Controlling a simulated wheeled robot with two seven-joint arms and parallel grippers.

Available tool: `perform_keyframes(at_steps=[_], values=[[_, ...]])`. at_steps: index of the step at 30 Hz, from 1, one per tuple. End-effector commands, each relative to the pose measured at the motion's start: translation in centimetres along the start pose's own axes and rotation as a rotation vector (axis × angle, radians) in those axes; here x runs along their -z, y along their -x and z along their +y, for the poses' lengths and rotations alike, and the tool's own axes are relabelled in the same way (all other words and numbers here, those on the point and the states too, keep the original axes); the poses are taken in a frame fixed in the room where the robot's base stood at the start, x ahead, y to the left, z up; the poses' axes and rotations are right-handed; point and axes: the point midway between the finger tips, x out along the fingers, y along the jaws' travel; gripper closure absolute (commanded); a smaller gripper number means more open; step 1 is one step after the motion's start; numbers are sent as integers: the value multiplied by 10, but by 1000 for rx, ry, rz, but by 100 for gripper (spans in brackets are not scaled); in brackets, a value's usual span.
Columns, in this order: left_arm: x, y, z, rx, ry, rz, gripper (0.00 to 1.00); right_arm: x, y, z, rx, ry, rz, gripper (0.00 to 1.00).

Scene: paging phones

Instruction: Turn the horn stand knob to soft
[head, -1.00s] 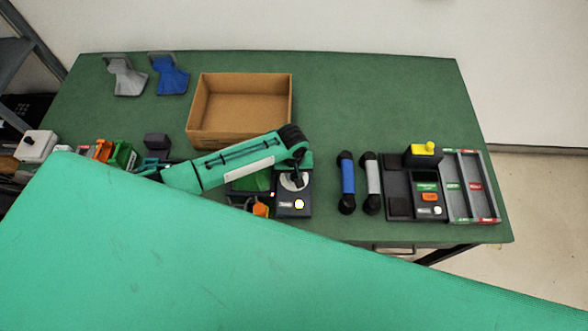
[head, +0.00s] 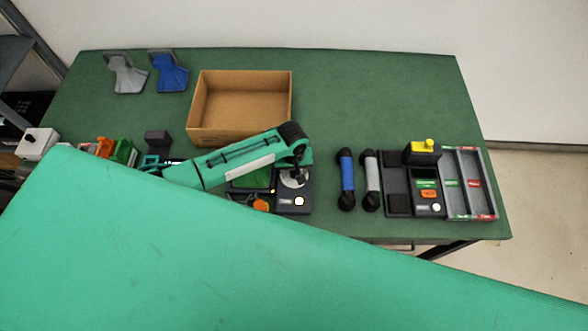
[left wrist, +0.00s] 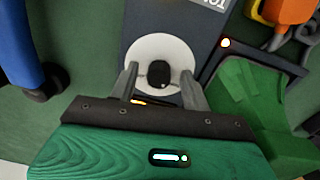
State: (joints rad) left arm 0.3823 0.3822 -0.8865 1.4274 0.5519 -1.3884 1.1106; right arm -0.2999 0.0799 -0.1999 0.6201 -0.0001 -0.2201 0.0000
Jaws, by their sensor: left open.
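The horn stand (head: 293,205) is a dark box with a white round dial (head: 294,179) and a pale lit button on its front. In the left wrist view the white dial (left wrist: 138,52) carries a small black knob (left wrist: 158,72). My left gripper (left wrist: 158,82) is open, pointing down over the dial, with one finger on each side of the knob. I cannot tell whether the fingers touch it. In the head view my left gripper (head: 297,172) partly covers the dial. Soft markings are not readable. My right gripper is not in view.
A green piece (left wrist: 245,95) and an orange part (left wrist: 288,10) lie beside the stand. A cardboard box (head: 197,110) stands behind. The table's back right is clear.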

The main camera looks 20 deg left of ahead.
Motion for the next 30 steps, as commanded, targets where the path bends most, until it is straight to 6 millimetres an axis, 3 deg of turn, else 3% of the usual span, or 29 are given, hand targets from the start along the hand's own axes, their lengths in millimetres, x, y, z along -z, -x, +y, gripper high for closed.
perform_keyframes(at_steps=[8, 21, 30], values=[[0, 16, 1, -3, -2, 0, 52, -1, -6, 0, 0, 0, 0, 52], [0, 106, 0, -3, -1, 3, 52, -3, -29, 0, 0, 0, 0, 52], [0, 136, 0, -1, 0, 1, 52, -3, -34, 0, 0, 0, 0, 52]])
